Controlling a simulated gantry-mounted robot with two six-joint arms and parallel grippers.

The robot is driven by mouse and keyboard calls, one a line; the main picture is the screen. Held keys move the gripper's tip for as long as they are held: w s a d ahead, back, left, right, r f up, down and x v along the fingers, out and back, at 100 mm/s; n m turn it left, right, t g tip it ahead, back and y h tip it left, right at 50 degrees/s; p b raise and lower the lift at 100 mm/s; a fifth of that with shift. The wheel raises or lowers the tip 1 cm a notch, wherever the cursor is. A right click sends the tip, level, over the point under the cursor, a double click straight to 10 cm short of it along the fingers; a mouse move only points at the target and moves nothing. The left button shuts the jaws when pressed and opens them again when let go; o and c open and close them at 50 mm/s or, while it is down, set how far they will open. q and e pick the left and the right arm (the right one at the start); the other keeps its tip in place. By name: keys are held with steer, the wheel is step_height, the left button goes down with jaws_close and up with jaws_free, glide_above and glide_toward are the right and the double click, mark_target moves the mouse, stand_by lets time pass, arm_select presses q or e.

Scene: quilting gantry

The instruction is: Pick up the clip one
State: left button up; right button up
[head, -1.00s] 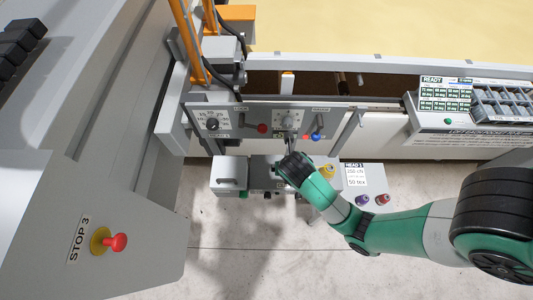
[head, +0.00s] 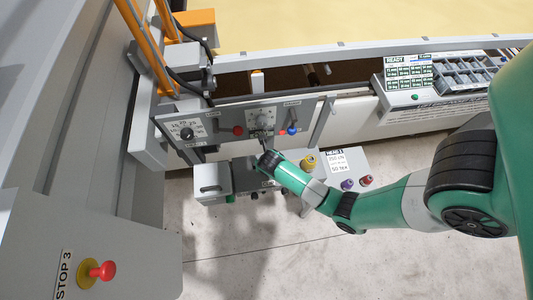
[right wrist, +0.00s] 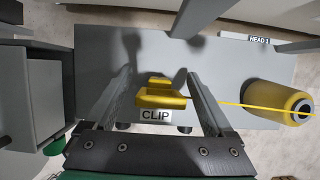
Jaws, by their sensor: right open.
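The clip (right wrist: 162,94) is a small yellow block above a white "CLIP" label on a grey panel, seen in the right wrist view. A yellow thread runs from it to the right. My right gripper (right wrist: 158,76) is open, with one finger on each side of the clip. The fingers do not visibly touch it. In the head view my right gripper (head: 265,152) is over the small grey unit below the dial panel, and the wrist hides the clip there. My left gripper is not in view.
A yellow thread spool (right wrist: 282,103) is right of the clip; it also shows in the head view (head: 308,163). A grey box (head: 212,182) stands left of the gripper. The dial panel (head: 215,128) is just behind. A red stop button (head: 104,270) is at lower left.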

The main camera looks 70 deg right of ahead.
steer(key=shift+d+f, duration=0.2)
steer(key=shift+f, duration=0.25)
steer(key=shift+c, duration=0.3)
jaws_close()
steer(key=shift+w, duration=0.1)
steer(key=shift+r, duration=0.1)
